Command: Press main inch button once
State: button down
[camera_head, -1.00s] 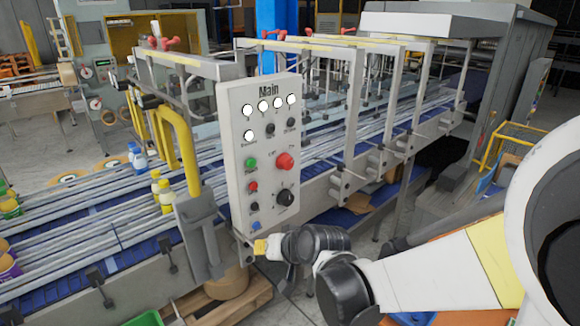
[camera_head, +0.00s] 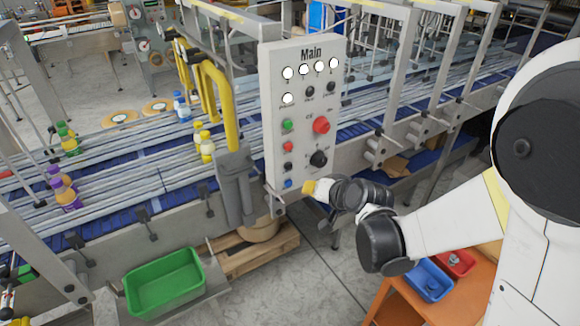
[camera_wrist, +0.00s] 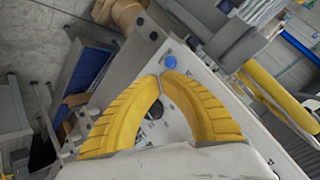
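The grey control panel (camera_head: 290,165) headed "Main" stands upright in the middle of the head view. It carries white lamps, a large red button (camera_head: 321,125), a green button (camera_head: 287,125), a small red button (camera_head: 287,147), a black knob (camera_head: 318,159) and a blue button (camera_head: 288,183) at the lower left. The small labels are too blurred to read, so I cannot tell which is inch. My gripper (camera_head: 308,187) is just right of the blue button, empty. In the wrist view its yellow fingertips (camera_wrist: 163,79) meet, just short of the blue button (camera_wrist: 169,62).
A yellow bent handle (camera_head: 222,100) stands left of the panel. The conveyor (camera_head: 130,215) with bottles runs behind it. A green crate (camera_head: 165,282) is at lower left. Blue (camera_head: 428,281) and red (camera_head: 459,262) bins sit on an orange table at lower right.

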aim_at(288, 166)
jog(key=shift+w+a, duration=0.65)
jog(key=shift+w, duration=0.3)
jog(key=shift+w+a, duration=0.65)
jog(key=shift+w, duration=0.35)
jog(key=shift+w+a, duration=0.65)
jog(key=shift+w, duration=0.3)
jog(key=shift+w+a, duration=0.1)
jog(key=shift+w+a, duration=0.15)
jog(key=shift+w, duration=0.1)
